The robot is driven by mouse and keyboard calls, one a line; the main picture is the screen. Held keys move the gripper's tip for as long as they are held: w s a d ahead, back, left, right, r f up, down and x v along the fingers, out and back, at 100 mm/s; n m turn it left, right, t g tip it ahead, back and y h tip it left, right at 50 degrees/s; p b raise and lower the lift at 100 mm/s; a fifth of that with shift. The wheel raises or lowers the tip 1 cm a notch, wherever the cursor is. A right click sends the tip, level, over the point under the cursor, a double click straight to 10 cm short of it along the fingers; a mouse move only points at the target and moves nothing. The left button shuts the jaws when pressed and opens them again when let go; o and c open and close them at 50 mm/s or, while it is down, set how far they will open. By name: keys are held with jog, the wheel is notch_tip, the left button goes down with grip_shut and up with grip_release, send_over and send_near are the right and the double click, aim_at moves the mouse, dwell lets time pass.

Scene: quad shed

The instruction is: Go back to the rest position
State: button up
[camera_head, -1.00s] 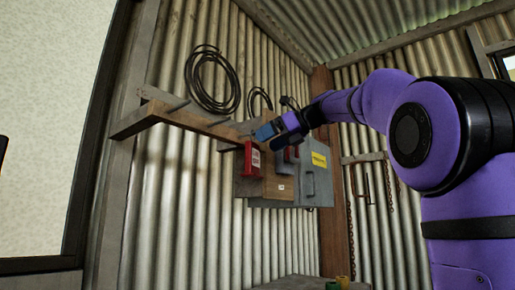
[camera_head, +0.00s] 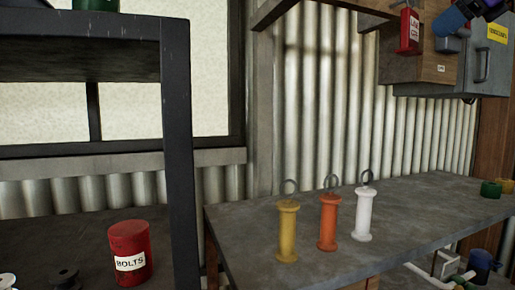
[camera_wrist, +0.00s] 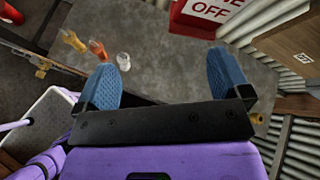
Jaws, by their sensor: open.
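My gripper (camera_wrist: 160,82) is open in the wrist view, its two blue fingertips apart with nothing between them. In the head view my gripper is cut off at the top right corner, where a blue finger (camera_head: 449,20) shows. The red tag (camera_head: 408,32) hangs there to its left, in front of a wooden box (camera_head: 437,66). A gap shows between finger and tag in the head view.
Yellow (camera_head: 287,232), orange (camera_head: 328,222) and white (camera_head: 363,215) ringed posts stand on the grey bench (camera_head: 420,205). A grey cabinet (camera_head: 490,75) is mounted at right. A dark shelf post (camera_head: 178,150) and a red BOLTS can (camera_head: 130,265) are at left.

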jog(key=s+a+f+n+g+h, duration=0.1)
jog(key=s+f+n, duration=0.5)
jog(key=f, duration=0.6)
jog(key=s+a+f+n+g+h, duration=0.2)
jog(key=s+a+f+n+h, duration=0.1)
jog(key=s+f+n, duration=0.4)
jog(key=s+a+f+n+g+h, duration=0.1)
jog(key=s+f+n, duration=0.6)
jog(key=f, duration=1.1)
jog(key=a+n+h, duration=0.1)
jog(key=a+n, duration=0.1)
jog(key=n, duration=0.2)
jog(key=shift+s+a+f+n+g, duration=0.2)
jog(key=shift+s+a+n+g, duration=0.05)
jog(key=shift+a+n+g, duration=0.05)
